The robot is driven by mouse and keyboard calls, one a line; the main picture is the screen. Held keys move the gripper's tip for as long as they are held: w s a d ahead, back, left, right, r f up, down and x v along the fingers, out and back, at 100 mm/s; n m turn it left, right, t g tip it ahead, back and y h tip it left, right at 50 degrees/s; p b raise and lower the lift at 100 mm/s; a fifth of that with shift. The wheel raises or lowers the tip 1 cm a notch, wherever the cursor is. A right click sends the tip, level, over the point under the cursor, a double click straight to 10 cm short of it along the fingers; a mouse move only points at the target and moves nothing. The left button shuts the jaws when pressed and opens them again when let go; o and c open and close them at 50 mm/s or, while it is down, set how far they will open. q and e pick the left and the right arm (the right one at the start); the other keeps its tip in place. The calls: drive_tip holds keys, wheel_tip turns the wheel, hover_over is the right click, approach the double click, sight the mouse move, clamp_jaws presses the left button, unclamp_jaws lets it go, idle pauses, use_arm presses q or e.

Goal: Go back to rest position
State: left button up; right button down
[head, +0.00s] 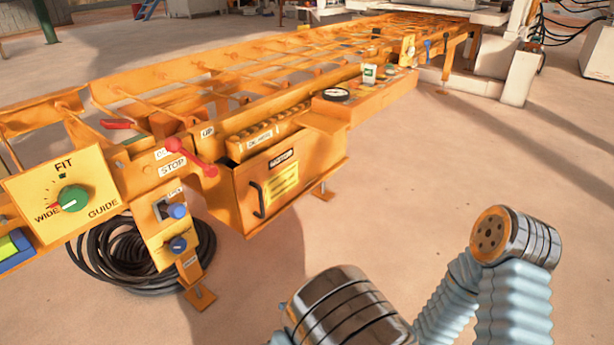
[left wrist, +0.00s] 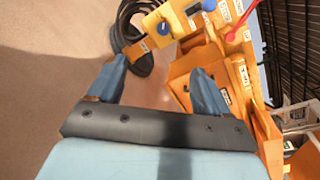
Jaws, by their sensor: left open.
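My left gripper (left wrist: 160,70) shows in the left wrist view with its two blue fingers spread apart and nothing between them. It points toward the floor beside the orange machine, apart from it. In the head view, parts of my arms with metal joints and pale blue sleeves fill the lower right, but neither gripper shows there. The orange machine (head: 330,132) runs from the left toward the back right. Its yellow guide panel (head: 98,190) has a green knob (head: 72,198), and a red-handled lever (head: 190,157) stands by the STOP label.
A black coiled hose (head: 110,262) lies on the floor under the machine's left part. The motor box (head: 285,185) juts out toward me. A gauge (head: 336,94) sits on the control shelf. The floor (head: 430,170) at the right is clear. White machinery (head: 490,60) stands at the back right.

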use_arm(q)
drive_tip(key=s+a+f+n+g+h, duration=0.3)
drive_tip(key=s+f+n+g+h, duration=0.15)
drive_tip(key=s+f+g, duration=0.35)
drive_tip(key=s+a+f+n+g+h, duration=0.35)
drive_tip(key=f+g+h, duration=0.25)
drive_tip(key=f, duration=0.4)
drive_tip(key=w+a+f+n+t+h, duration=0.2)
drive_tip(key=w+f+n+t+h, duration=0.2)
drive_tip(key=w+n+t+h, duration=0.45)
wheel_tip(320, 180, down, 10)
drive_tip(key=s+g+y+b, duration=0.1)
drive_tip(key=s+g+b, duration=0.15)
drive_tip(key=b, duration=0.85)
wheel_tip(320, 180, up, 16)
drive_tip(key=d+p, duration=0.1)
drive_tip(key=p, duration=1.5)
drive_tip(key=shift+w+f+n, duration=0.15)
drive_tip(key=shift+f+n, duration=0.05)
drive_tip(key=shift+n, duration=0.15)
